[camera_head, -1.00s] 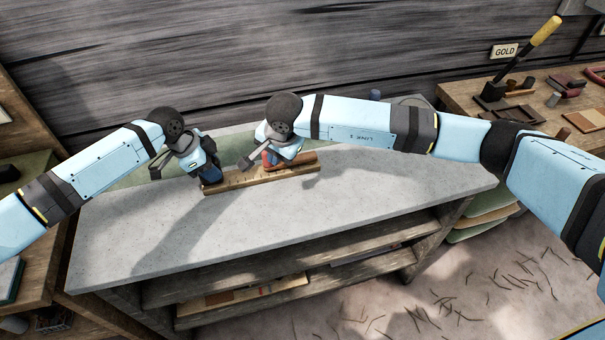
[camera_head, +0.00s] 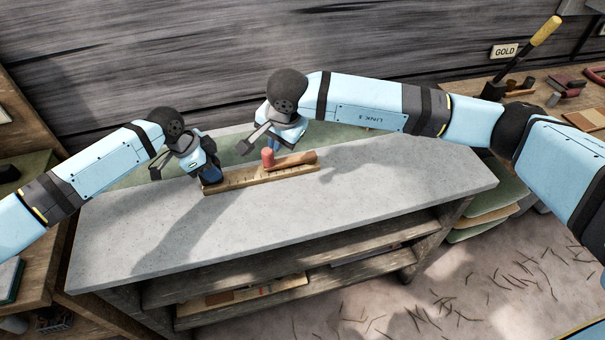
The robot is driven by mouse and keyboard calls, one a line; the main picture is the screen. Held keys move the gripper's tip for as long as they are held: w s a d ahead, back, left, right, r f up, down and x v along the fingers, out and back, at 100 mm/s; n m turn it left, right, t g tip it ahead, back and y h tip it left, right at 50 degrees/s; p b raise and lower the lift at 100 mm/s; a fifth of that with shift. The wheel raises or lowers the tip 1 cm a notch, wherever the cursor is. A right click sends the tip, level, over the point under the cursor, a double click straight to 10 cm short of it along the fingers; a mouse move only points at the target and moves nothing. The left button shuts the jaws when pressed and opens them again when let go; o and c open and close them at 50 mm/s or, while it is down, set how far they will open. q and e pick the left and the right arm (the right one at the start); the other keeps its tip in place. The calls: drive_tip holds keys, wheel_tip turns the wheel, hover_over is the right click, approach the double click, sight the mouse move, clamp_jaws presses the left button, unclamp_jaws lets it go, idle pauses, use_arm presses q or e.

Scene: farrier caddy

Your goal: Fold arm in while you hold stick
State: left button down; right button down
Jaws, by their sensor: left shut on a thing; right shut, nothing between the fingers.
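The wooden stick (camera_head: 242,180), marked along its face, lies on the grey worktop (camera_head: 330,215). My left gripper (camera_head: 209,178) is shut on its left end. A red cylinder-like piece (camera_head: 267,158) stands at the middle of the stick, and a brown wooden arm (camera_head: 295,160) extends right from it, nearly along the stick. My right gripper (camera_head: 273,144) is shut and empty, just above and behind the red piece. Its fingertips are partly hidden, so I cannot tell whether it touches anything.
The worktop's front and right side are clear. A green mat (camera_head: 150,174) lies along its back. A side bench at the right holds a yellow-handled tool (camera_head: 545,32) and other tools. Open shelves (camera_head: 250,285) are below the worktop.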

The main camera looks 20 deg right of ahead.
use_arm(q)
drive_tip(key=shift+f, duration=0.15)
drive_tip(key=c, duration=0.7)
unclamp_jaws()
drive_tip(key=o, duration=0.7)
drive_tip(key=shift+r, duration=0.35)
drive_tip(key=shift+r+p, duration=1.25)
drive_tip(key=shift+p, duration=0.3)
